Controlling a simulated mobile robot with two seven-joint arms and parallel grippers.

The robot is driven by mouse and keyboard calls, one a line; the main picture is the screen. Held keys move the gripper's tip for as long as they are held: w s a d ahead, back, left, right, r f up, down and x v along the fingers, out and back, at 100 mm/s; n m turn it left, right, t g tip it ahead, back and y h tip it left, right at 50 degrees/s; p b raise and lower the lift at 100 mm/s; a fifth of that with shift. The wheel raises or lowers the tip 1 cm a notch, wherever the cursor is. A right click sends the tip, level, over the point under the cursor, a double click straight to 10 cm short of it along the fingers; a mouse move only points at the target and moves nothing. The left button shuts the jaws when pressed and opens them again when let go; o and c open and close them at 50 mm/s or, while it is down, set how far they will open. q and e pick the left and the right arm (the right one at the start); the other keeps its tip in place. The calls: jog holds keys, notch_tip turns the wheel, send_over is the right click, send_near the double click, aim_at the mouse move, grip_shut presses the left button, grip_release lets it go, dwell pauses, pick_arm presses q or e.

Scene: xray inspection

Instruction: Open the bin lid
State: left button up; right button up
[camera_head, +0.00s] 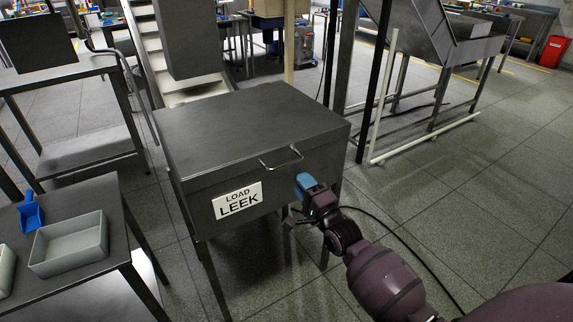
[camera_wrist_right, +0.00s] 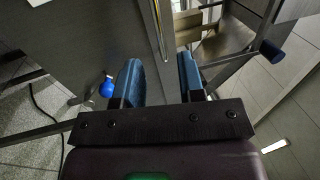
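The grey metal bin (camera_head: 240,150) stands in the middle of the head view, and its flat lid (camera_head: 250,118) is closed. A bar handle (camera_head: 281,158) is on the front near the lid's edge, above and right of the white "LOAD LEEK" label (camera_head: 238,200). My right gripper (camera_head: 304,186) is in front of the bin, just below and right of the handle, apart from it. In the right wrist view its two blue fingers (camera_wrist_right: 160,82) are spread with a gap between them. A thin metal bar or edge shows beyond the gap; I cannot tell which. My left gripper is not in view.
A side table at lower left holds a grey tray (camera_head: 68,243) and a blue scoop (camera_head: 31,212). A metal chute frame (camera_head: 410,40) stands behind right. A conveyor (camera_head: 165,50) rises behind the bin. The floor to the right is mostly clear, with a dark cable.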

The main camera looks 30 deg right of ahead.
aim_at(287, 163)
jog(key=w, duration=0.2)
jog(key=w+r, duration=0.1)
jog(key=w, duration=0.2)
jog(key=w+b, duration=0.1)
jog(key=w, duration=0.2)
jog(key=shift+w+r, duration=0.2)
jog(key=shift+r, duration=0.15)
jog(key=shift+c, duration=0.2)
grip_shut()
